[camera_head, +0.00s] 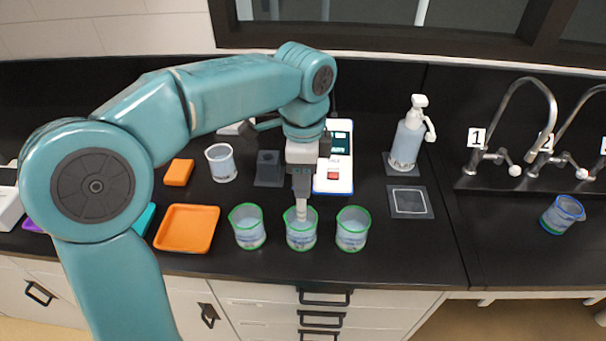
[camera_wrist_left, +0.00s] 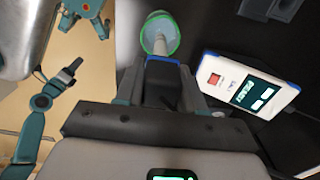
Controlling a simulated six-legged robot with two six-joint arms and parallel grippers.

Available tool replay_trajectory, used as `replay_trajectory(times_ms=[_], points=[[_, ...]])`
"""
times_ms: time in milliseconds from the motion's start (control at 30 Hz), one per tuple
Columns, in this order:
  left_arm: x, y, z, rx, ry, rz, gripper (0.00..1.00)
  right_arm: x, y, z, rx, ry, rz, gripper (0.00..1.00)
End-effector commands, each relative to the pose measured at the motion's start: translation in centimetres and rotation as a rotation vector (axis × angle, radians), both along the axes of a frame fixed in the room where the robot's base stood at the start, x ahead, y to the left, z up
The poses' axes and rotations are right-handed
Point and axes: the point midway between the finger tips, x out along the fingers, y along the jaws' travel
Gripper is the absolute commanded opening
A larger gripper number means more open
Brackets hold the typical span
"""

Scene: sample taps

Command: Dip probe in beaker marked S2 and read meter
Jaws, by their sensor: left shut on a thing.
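My left gripper (camera_head: 301,184) is shut on a probe (camera_head: 301,209), which points down into the middle of three green-rimmed beakers. The probe's lower end is inside this middle beaker (camera_head: 301,238); its depth in the liquid is hard to tell. The wrist view also shows the probe (camera_wrist_left: 159,45) inside the green rim (camera_wrist_left: 173,37). The left beaker (camera_head: 248,230) and right beaker (camera_head: 352,232) stand beside it. Their marks are too small to read. The white and blue meter (camera_head: 334,180) lies behind, its screen lit (camera_wrist_left: 251,93). My right gripper (camera_wrist_left: 66,73) shows small, its jaws unclear.
An orange tray (camera_head: 187,229) and orange block (camera_head: 179,172) lie left. A clear cup (camera_head: 221,163) stands behind the left beaker. A pump bottle (camera_head: 408,138) and a framed square pad (camera_head: 409,202) are right. A blue-rimmed beaker (camera_head: 562,215) stands below the taps (camera_head: 528,110).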

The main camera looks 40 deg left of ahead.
Motion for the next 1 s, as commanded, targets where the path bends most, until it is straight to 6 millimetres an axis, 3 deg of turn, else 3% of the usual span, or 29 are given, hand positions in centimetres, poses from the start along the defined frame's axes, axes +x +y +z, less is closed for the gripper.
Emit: replay_trajectory(times_ms=[1000], points=[[0.1,0.0,-5.8,0.000,0.001,0.001,0.12,0.0,0.0,-4.0,0.000,0.000,0.000,0.43]])
